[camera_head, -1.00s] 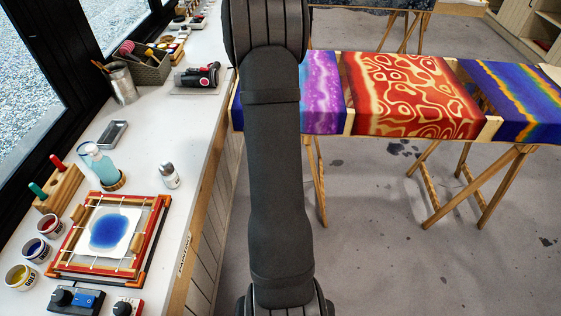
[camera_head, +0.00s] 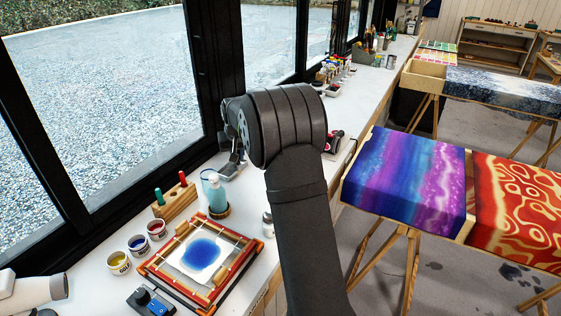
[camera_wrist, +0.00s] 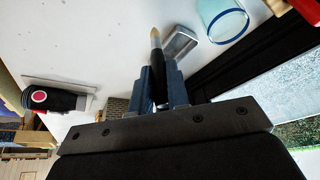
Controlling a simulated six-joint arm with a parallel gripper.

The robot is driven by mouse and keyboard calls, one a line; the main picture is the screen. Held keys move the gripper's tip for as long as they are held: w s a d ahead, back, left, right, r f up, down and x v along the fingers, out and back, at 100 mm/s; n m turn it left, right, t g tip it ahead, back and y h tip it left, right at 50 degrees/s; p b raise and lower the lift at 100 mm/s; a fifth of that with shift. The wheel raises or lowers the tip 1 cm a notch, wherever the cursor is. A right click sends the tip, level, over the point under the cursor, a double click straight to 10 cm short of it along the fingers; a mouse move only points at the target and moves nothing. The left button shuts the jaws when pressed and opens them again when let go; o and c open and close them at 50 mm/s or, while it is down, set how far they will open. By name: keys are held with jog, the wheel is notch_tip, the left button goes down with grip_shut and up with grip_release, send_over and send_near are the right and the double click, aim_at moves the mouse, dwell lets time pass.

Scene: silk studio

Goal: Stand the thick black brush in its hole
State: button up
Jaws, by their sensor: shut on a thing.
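In the wrist view my gripper (camera_wrist: 159,72) is shut on a brush (camera_wrist: 157,60) with a dark handle, a pale ferrule and a tan tip. The brush tip points away from the gripper, beyond the fingers. In the head view the wooden block (camera_head: 176,206) stands on the bench by the window, with a green-handled and a red-handled tool upright in it. An empty hole in it cannot be made out.
In the wrist view a grey tray (camera_wrist: 182,44) lies beside the brush, near a clear blue-rimmed vessel (camera_wrist: 223,20).

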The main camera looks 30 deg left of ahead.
jog(key=s+a+r, duration=0.3)
jog(key=s+a, duration=1.1)
jog(key=s, duration=0.4)
jog(key=shift+s+d+f, duration=0.1)
jog(key=shift+f, duration=1.15)
jog(key=shift+s+d+f, duration=0.1)
jog(key=shift+f, duration=1.1)
jog(key=shift+f, duration=0.95)
jog(key=shift+f, duration=0.85)
jog(key=shift+f, duration=0.35)
jog(key=o, duration=0.4)
jog(key=shift+c, duration=0.2)
jog(key=o, duration=0.5)
